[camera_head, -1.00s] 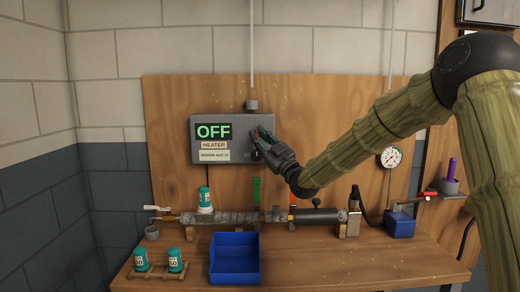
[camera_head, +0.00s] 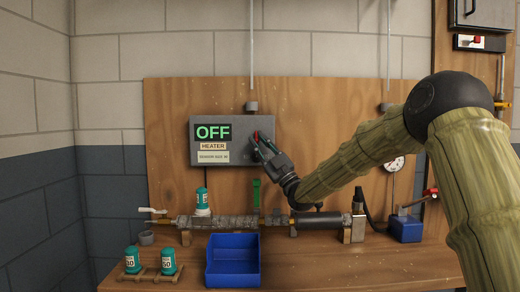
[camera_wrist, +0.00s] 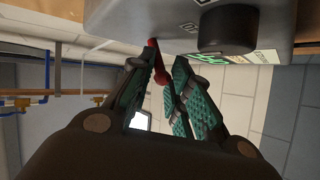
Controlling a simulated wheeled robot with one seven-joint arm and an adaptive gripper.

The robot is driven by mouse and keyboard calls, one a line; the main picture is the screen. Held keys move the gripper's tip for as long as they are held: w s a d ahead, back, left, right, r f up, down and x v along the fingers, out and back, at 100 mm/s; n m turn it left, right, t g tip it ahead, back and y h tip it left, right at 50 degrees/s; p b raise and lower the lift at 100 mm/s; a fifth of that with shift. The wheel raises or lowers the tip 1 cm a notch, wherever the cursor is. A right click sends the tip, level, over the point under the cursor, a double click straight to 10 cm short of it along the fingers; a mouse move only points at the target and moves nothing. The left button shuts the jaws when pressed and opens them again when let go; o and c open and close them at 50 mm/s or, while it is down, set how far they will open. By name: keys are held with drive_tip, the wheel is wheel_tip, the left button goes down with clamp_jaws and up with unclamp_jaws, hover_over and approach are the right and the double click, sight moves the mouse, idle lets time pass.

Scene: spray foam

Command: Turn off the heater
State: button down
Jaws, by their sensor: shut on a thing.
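The heater box (camera_head: 240,158) is a grey unit on the wooden panel. Its green display (camera_head: 213,132) reads OFF, above a HEATER label (camera_head: 213,147). A red handle (camera_head: 256,135) is at the box's right side. My gripper (camera_head: 262,143) is at that side, its fingers shut on the red handle. In the wrist view, the red handle (camera_wrist: 159,74) shows between the teal-padded fingers of my gripper (camera_wrist: 166,72), below the box (camera_wrist: 160,16). The fingers partly hide the handle.
Below are a horizontal pipe (camera_head: 235,221), a blue bin (camera_head: 233,275) and teal bottles (camera_head: 132,260) on the wooden bench. A gauge (camera_head: 396,164) is at the right. In the wrist view, a dark round knob (camera_wrist: 228,31) projects from the box beside my fingers.

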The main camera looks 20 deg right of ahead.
drive_tip(key=shift+a+f, duration=0.15)
drive_tip(key=shift+a, duration=0.05)
idle(0.3)
drive_tip(key=c, duration=1.6)
unclamp_jaws()
drive_tip(key=shift+o, duration=1.2)
drive_tip(key=shift+w+a, duration=0.1)
drive_tip(key=shift+d, duration=0.3)
drive_tip(key=v, duration=1.2)
drive_tip(key=shift+a, duration=0.1)
